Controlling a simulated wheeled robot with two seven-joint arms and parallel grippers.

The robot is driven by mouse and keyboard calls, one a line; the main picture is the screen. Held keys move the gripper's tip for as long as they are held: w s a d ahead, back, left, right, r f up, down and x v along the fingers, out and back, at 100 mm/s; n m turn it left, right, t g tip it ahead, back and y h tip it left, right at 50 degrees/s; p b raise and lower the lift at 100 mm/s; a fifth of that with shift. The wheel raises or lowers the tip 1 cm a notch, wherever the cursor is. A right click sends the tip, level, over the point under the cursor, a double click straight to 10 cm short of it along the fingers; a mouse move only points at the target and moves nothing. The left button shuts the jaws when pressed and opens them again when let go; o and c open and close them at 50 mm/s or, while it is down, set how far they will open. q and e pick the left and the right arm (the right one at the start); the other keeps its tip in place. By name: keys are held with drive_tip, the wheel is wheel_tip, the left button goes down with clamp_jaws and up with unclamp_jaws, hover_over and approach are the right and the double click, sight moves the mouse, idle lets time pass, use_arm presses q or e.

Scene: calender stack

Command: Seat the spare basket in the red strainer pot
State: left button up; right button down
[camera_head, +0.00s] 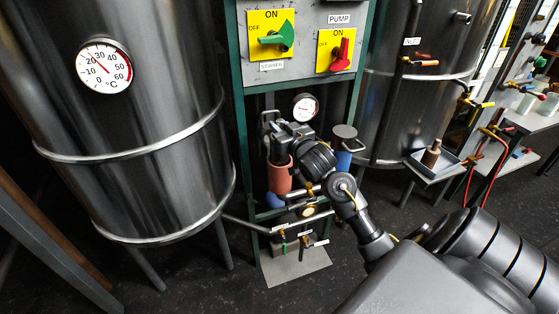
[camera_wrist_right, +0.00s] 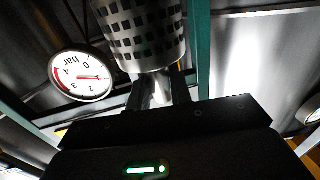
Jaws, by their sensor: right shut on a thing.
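The red strainer pot (camera_head: 280,178) stands upright on the pipework under the switch panel. My right gripper (camera_head: 274,128) is just above its mouth in the head view. In the right wrist view my right gripper (camera_wrist_right: 162,88) is shut on the spare basket (camera_wrist_right: 143,32), a metal cylinder with rows of square holes. The basket's perforated wall is in plain sight there, and its far end is cut off by the picture edge. In the head view the gripper hides most of the basket and the pot's mouth, so I cannot tell whether it enters the pot. My left gripper is not in view.
A blue pot (camera_head: 343,160) with a lid stands close on the right, behind my wrist. A pressure gauge (camera_head: 305,107) is right behind the gripper. Green frame posts (camera_head: 243,150) flank the pots. A tray (camera_head: 450,162) with a brown bottle (camera_head: 431,153) sits farther right.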

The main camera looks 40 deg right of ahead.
sight(284, 159)
wheel_tip(284, 159, down, 6)
drive_tip(key=shift+f, duration=0.1)
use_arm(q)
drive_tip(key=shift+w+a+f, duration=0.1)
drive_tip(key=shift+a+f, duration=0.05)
use_arm(e)
drive_tip(key=shift+f, duration=2.1)
drive_tip(key=c, duration=1.3)
unclamp_jaws()
drive_tip(key=shift+f, duration=0.15)
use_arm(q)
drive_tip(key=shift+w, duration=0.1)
use_arm(e)
drive_tip(key=shift+o, duration=0.2)
use_arm(q)
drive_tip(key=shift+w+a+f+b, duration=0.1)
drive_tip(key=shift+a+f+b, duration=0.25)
drive_tip(key=shift+b, duration=0.2)
use_arm(e)
drive_tip(key=s+a, duration=0.2)
drive_tip(key=s, duration=0.9)
drive_tip(key=shift+s, duration=0.4)
